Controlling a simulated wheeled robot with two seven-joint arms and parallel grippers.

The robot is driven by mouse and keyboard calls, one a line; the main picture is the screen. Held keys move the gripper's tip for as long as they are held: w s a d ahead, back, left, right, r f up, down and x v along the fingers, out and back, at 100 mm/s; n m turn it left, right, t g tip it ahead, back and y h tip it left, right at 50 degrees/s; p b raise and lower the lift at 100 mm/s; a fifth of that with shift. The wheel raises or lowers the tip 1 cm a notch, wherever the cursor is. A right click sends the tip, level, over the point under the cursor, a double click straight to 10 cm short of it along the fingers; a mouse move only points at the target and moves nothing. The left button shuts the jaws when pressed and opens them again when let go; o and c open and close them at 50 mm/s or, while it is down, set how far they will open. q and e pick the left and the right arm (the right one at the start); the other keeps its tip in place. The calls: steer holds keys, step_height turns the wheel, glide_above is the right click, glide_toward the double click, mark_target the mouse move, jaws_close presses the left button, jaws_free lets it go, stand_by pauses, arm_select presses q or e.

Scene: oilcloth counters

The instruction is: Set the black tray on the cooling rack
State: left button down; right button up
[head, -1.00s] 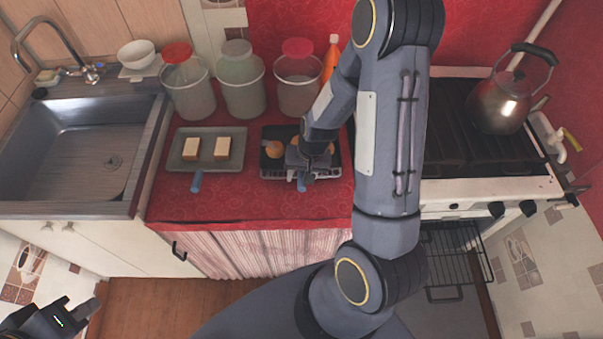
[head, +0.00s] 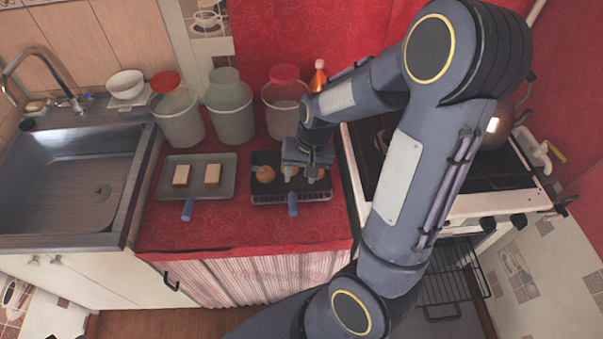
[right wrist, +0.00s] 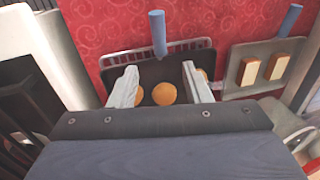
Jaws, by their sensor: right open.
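The black tray (head: 262,157) holds round golden buns and sits over the wire cooling rack (head: 318,197) on the red counter. Its blue handle (head: 292,204) sticks out past the rack's front edge. In the right wrist view the tray (right wrist: 150,74) lies over the rack (right wrist: 196,44), whose wires show along the handle side. My right gripper (head: 305,168) is above the tray, behind the handle. In the right wrist view its two fingers (right wrist: 160,70) are spread, with nothing between them but the tray and a bun below. The handle (right wrist: 158,33) is clear of the fingers. My left gripper is out of view.
A grey tray (head: 228,166) with two pale blocks and a blue handle lies to the left. Several lidded tubs (head: 229,122) and an orange bottle (head: 318,76) stand behind. The sink (head: 70,180) is left; the stove (head: 470,195) is right. The counter's front strip is clear.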

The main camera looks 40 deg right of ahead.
steer(key=s+a+r+n+t+y, duration=0.1)
steer(key=s+a+r+n+t, duration=0.1)
steer(key=s+a+r, duration=0.2)
steer(key=s+a+r+n+t+y, duration=0.1)
steer(key=s+a+r+n+t, duration=0.1)
steer(key=s+r, duration=0.7)
steer(key=shift+s+a+n, duration=0.5)
steer(key=shift+s+a, duration=0.1)
steer(key=shift+a, duration=0.65)
